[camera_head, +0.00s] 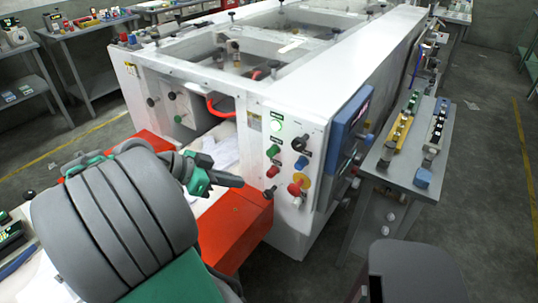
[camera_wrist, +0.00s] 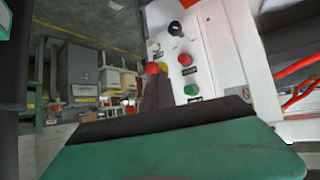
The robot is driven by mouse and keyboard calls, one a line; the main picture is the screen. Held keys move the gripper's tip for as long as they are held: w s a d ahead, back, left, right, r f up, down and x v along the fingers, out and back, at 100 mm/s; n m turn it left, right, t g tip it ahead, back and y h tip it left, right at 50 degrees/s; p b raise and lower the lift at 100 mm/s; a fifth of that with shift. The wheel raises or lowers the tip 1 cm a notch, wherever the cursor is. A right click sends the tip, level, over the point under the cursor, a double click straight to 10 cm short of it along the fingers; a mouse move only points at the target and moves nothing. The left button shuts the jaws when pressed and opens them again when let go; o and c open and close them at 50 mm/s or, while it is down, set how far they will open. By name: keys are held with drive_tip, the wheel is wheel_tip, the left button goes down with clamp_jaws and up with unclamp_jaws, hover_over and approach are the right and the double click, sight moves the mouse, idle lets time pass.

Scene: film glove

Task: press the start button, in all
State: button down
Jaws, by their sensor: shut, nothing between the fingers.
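The control panel (camera_head: 287,195) is on the white front corner of the large machine. A green button (camera_head: 272,150) sits on its left side and also shows in the wrist view (camera_wrist: 190,90). Its label is too small to read, so I cannot tell for sure that it is the start button. My gripper (camera_head: 240,182) is shut and empty, its dark tips pointing right, left of the panel's lower buttons and apart from the green button in the picture. In the wrist view my gripper (camera_wrist: 155,80) overlaps the panel near the red stop button (camera_wrist: 153,68).
Around the green button are a pale lit button (camera_head: 276,126), a black knob (camera_head: 301,143), a blue button (camera_head: 301,162) and a red button (camera_head: 272,171). A red emergency stop (camera_head: 295,188) sticks out lower right. An orange-red ledge (camera_head: 240,225) lies below my gripper.

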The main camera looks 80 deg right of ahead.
sight(273, 151)
drive_tip(key=shift+s+r+m, duration=0.25)
drive_tip(key=shift+s+m, duration=0.15)
drive_tip(key=shift+s, duration=0.1)
drive_tip(key=shift+d, duration=0.1)
drive_tip(key=s+d, duration=0.3)
drive_tip(key=d, duration=0.5)
drive_tip(key=shift+s, duration=0.2)
drive_tip(key=shift+d, duration=0.1)
idle(1.6)
drive_tip(key=shift+s+d, duration=0.15)
drive_tip(key=shift+d, duration=0.1)
drive_tip(key=shift+s+d, duration=0.2)
drive_tip(key=shift+d, duration=0.2)
idle(0.5)
idle(0.4)
drive_tip(key=shift+w+a, duration=0.35)
drive_tip(key=shift+a, duration=0.45)
